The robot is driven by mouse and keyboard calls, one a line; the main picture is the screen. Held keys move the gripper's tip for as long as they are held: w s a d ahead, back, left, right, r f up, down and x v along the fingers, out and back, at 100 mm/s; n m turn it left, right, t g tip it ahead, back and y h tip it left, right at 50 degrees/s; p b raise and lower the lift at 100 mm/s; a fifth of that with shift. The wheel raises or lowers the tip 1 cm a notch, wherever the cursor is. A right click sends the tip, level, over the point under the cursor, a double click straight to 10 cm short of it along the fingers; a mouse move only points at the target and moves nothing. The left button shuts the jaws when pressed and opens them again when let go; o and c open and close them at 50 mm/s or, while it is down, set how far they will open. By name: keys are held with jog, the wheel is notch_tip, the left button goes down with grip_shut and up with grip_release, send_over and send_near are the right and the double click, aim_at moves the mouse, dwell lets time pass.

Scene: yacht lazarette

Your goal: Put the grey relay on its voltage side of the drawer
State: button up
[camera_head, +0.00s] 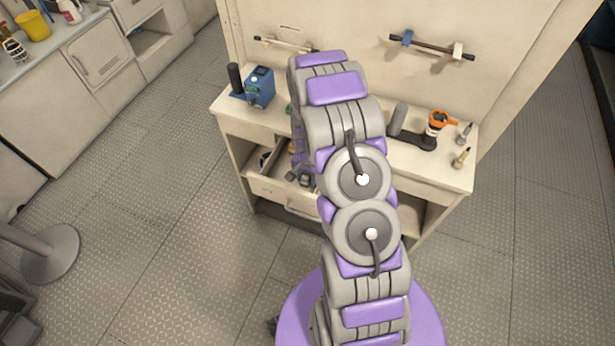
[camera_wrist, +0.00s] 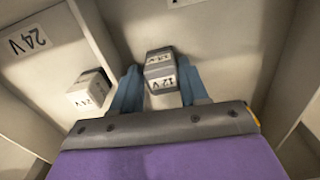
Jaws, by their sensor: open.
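The grey relay (camera_wrist: 158,70), marked 12 V, sits between the two blue fingers of my gripper (camera_wrist: 159,78) in the wrist view. The fingers are open, one on each side of it; I cannot tell whether they touch it. It appears to stand inside the drawer (camera_head: 268,188), which is pulled out of the bench in the head view. A cream relay (camera_wrist: 90,92), marked 24 V, lies left of the left finger. A 24 V label (camera_wrist: 27,40) shows at the far left, beyond a divider (camera_wrist: 88,30). My arm hides much of the drawer in the head view.
On the bench top (camera_head: 455,175) stand a blue device (camera_head: 259,86) at the left, and an orange-and-black item (camera_head: 438,122) and small tools (camera_head: 463,145) at the right. A second label (camera_wrist: 182,2) is cut off at the wrist view's top edge.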

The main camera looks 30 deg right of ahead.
notch_tip(320, 180, up, 13)
jog(key=p, duration=0.2)
jog(key=s+a+r+n, duration=0.2)
jog(key=s+a+r, duration=0.1)
jog(key=r, duration=0.2)
jog(key=s+a+r+n, duration=0.1)
jog(key=s+a+r, duration=0.25)
jog(key=r, duration=0.25)
jog(key=s+a+r+n, duration=0.2)
jog(key=s+a+r, duration=0.1)
jog(key=s, duration=0.5)
jog(key=s+a+r+n+g, duration=0.1)
jog(key=s+a+r+n, duration=0.2)
jog(key=s+r, duration=0.3)
jog(key=s+a+r+n, duration=0.3)
jog(key=s+r, duration=0.1)
jog(key=s, duration=0.7)
jog(key=shift+a+r+g, duration=0.2)
jog(key=shift+r+g, duration=0.05)
jog(key=shift+g, duration=0.15)
